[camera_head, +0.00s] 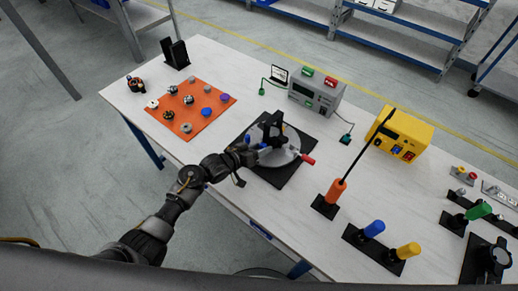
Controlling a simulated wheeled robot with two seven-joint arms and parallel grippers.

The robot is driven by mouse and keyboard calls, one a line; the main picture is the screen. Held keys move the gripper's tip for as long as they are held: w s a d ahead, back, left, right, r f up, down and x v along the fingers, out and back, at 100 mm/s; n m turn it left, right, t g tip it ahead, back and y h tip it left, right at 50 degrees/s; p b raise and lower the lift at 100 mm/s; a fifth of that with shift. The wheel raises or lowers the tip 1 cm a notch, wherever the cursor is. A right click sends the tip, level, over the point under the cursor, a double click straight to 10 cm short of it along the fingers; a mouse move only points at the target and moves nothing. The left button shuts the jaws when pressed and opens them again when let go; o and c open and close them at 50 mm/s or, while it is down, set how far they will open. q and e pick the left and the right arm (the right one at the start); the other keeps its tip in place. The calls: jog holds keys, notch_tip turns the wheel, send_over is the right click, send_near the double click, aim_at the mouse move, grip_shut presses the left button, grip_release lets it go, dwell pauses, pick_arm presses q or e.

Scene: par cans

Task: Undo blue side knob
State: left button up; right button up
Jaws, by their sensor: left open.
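A round grey fixture (285,156) with a black upright bracket stands on a black mat (282,179) near the middle of the white table. A small blue patch, perhaps the blue side knob (263,146), shows on its left side and is partly hidden by my gripper. A red handle (308,160) sticks out on the right side of the fixture. My left gripper (253,153) is open at the left side of the fixture, close to the blue patch. I cannot tell whether it touches it. My right gripper is not in view.
An orange mat (205,96) with several knobs lies at the left. A grey box (315,93) and a yellow box (400,133) stand behind. An orange-handled tool (335,192) and blue (374,229) and yellow (408,250) handled tools stand at the front right.

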pick_arm(q)
jog(key=shift+f, duration=0.1)
